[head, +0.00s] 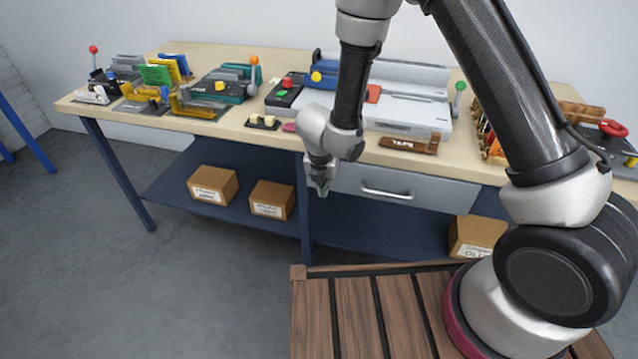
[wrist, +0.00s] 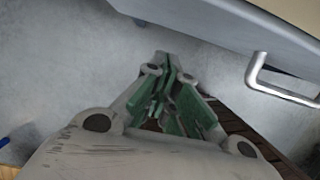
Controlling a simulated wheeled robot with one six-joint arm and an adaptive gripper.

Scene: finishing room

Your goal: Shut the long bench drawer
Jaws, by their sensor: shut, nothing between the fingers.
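The long bench drawer (head: 431,191) is a grey front with a silver bar handle (head: 387,192), set under the bench top. I cannot tell from here how far it stands out. My gripper (head: 322,189) points down by the drawer's left end, left of the handle, and hides part of that end. In the wrist view the drawer front (wrist: 225,22) crosses the top right and the handle (wrist: 283,92) is at the right. My gripper's green-padded fingers (wrist: 169,66) are shut and empty, apart from the handle.
The wooden bench top (head: 225,130) carries jigs, a white-grey machine (head: 405,112) and a brown TAPE block (head: 408,145). Cardboard boxes (head: 213,184) stand on the blue lower shelf (head: 160,190). A blue bench leg (head: 305,225) stands below my gripper. Grey floor (head: 180,270) is clear at left.

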